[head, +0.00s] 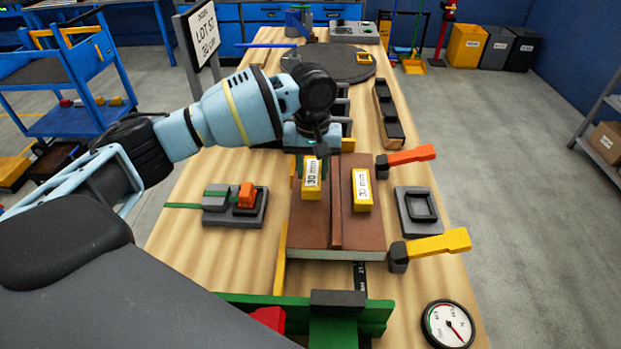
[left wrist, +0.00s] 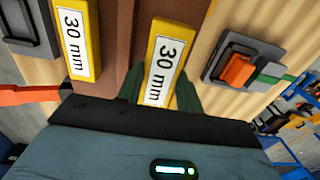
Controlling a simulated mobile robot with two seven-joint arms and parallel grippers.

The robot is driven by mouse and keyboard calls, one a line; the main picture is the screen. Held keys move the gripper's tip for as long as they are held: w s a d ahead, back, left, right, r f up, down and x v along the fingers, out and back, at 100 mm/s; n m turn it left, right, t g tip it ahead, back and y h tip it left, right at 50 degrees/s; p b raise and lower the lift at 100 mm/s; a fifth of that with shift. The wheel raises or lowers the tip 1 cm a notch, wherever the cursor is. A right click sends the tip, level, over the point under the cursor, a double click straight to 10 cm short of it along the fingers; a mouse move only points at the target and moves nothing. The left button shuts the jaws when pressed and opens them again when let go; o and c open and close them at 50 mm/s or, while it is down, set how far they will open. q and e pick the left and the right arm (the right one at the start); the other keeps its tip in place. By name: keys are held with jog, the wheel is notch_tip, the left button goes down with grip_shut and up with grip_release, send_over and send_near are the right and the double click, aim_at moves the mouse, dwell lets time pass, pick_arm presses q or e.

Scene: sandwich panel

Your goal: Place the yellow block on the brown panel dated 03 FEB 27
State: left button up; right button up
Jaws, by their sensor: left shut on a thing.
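A yellow block (head: 312,185) with a white "30 mm" label is between the fingers of my left gripper (head: 311,158). In the left wrist view the green fingers (left wrist: 162,80) grip this block (left wrist: 163,55) from both sides. It is over the left part of the brown panel (head: 315,232); I cannot tell whether it touches the surface. A second yellow "30 mm" block (head: 362,190) lies on the panel's right part, across a raised brown strip (head: 336,205). No date is readable on the panel. My right gripper is out of view.
An orange-handled clamp (head: 408,156) and a yellow-handled clamp (head: 435,245) stand along the panel's right side. A grey fixture with an orange switch (head: 246,196) is to the left. A dial gauge (head: 448,324) and green bar (head: 335,318) are in front. A "LOT 57" sign (head: 203,32) stands back left.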

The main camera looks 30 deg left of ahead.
aim_at(310, 170)
pick_arm(q)
jog(key=f, duration=0.3)
jog(key=shift+a+f, duration=0.2)
jog(key=shift+f, duration=0.1)
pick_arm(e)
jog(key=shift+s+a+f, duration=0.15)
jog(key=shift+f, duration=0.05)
pick_arm(q)
jog(key=o, duration=1)
jog(key=shift+o, duration=0.2)
notch_tip(310, 170, up, 11)
jog(key=shift+r+p, duration=0.1)
jog(key=shift+p, duration=0.35)
jog(key=shift+r, duration=0.45)
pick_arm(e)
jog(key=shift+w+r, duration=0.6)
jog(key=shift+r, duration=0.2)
